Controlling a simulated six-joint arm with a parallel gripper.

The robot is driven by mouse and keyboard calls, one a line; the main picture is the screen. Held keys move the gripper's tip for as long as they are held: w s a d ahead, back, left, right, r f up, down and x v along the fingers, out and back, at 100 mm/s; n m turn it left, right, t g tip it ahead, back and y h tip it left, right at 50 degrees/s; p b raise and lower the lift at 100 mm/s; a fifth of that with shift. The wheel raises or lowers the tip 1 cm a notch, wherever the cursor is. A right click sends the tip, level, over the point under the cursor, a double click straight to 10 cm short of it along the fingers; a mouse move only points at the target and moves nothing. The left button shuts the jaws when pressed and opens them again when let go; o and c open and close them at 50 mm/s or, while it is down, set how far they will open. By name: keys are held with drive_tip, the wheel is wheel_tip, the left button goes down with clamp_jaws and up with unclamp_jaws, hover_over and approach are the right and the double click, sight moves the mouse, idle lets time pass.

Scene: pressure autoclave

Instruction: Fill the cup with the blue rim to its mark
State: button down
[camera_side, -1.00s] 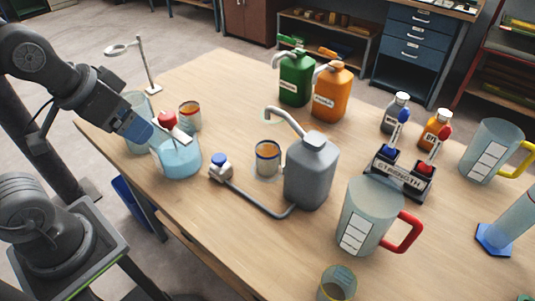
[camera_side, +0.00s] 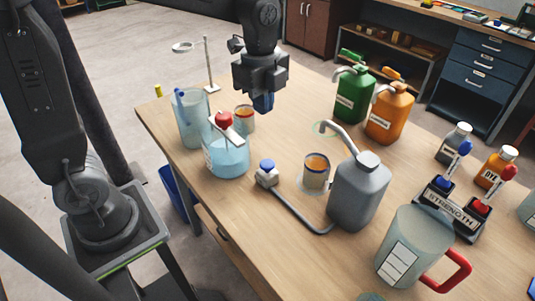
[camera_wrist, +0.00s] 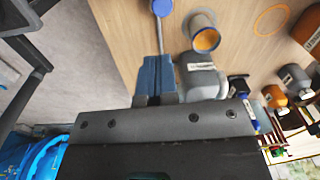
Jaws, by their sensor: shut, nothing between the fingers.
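The cup with the blue rim (camera_side: 316,172) stands upright on a pale round pad under the spout of the grey jug (camera_side: 358,195). Orange shows inside the cup; its level against the mark is too small to read. A pump with a blue button (camera_side: 266,168) sits left of the cup, joined by a grey pipe to the jug. My gripper (camera_side: 263,103) is shut and empty, raised above the table behind the cup. In the wrist view my gripper (camera_wrist: 157,65) points toward the blue button (camera_wrist: 162,7), with the cup (camera_wrist: 205,38) to its right.
A beaker of blue liquid with a red-topped piece (camera_side: 227,155), a clear beaker (camera_side: 191,118) and another cup (camera_side: 244,119) stand left. Green (camera_side: 354,93) and orange (camera_side: 389,112) jugs stand behind right. A red-handled pitcher (camera_side: 408,245) is front right.

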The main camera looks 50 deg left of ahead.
sight(266, 163)
drive_tip(key=shift+w+d+f+m, duration=0.1)
drive_tip(key=shift+w+f+m, duration=0.25)
drive_tip(key=shift+w+m, duration=0.2)
drive_tip(key=shift+f, duration=0.15)
wheel_tip(266, 163, down, 14)
drive_tip(key=shift+r, duration=0.1)
idle(0.5)
drive_tip(key=shift+s+f, duration=0.2)
drive_tip(key=shift+f, duration=1.1)
drive_tip(key=shift+g, duration=0.3)
idle(1.1)
wheel_tip(266, 163, up, 15)
drive_tip(key=shift+w, duration=0.35)
